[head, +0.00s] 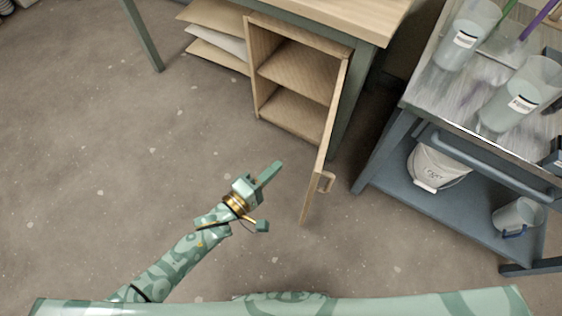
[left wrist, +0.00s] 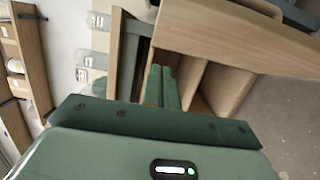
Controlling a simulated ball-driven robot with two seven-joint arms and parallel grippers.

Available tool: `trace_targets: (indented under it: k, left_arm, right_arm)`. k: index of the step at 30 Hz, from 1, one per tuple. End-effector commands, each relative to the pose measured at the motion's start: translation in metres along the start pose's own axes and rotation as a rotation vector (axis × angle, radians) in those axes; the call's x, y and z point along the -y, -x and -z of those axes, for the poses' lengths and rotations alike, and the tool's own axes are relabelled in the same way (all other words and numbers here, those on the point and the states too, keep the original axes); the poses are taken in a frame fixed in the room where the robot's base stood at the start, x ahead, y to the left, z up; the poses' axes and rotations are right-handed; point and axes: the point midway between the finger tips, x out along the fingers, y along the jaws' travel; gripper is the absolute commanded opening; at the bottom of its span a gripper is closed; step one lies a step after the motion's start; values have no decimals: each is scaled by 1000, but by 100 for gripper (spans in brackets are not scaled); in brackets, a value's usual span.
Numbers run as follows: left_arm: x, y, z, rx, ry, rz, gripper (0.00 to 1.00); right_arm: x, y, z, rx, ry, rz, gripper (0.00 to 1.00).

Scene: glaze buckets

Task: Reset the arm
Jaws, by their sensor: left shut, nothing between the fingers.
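My left arm reaches in from the lower left of the head view. Its gripper (head: 271,173) is shut and empty, held over open floor to the left of the open cabinet door. In the left wrist view its two green fingers (left wrist: 162,88) lie together, with the cabinet behind them. The wooden cabinet (head: 298,80) under the table stands open, and its shelves look empty. Its door (head: 322,150) is swung out toward me, with a handle (head: 327,182) on its right face. The gripper is apart from the door. My right gripper is not in view.
A grey metal cart (head: 452,195) stands at the right, with clear containers (head: 468,35) on top and a white bucket (head: 437,168) on its lower shelf. The floor (head: 110,150) at the left is clear.

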Motion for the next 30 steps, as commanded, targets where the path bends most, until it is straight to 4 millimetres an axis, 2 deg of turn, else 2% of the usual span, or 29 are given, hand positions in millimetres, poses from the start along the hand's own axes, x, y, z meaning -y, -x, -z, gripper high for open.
trace_targets:
  k: [4, 12, 16, 24, 26, 28, 29, 30]
  left_arm:
    - [-4, 30, -6, 0, -1, 0, 0]
    - [-3, 73, -16, 1, -1, -1, 0]
    - [-2, 81, -17, 0, -1, -2, 0]
    - [0, 82, -18, 0, -16, -1, 0]
    - [1, 82, -18, 0, -75, 9, 0]
    - [12, 83, -16, -3, -224, 59, 0]
    - [23, 86, -13, -4, -312, 104, 0]
    - [44, 94, -5, -4, -454, 188, 0]
  right_arm:
    - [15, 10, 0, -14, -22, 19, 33]
    - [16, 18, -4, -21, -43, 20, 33]
    - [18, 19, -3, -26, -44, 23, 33]
    - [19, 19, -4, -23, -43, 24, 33]
    - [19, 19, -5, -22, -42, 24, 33]
    - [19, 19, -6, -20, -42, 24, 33]
    - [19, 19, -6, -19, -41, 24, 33]
    - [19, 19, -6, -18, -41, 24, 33]
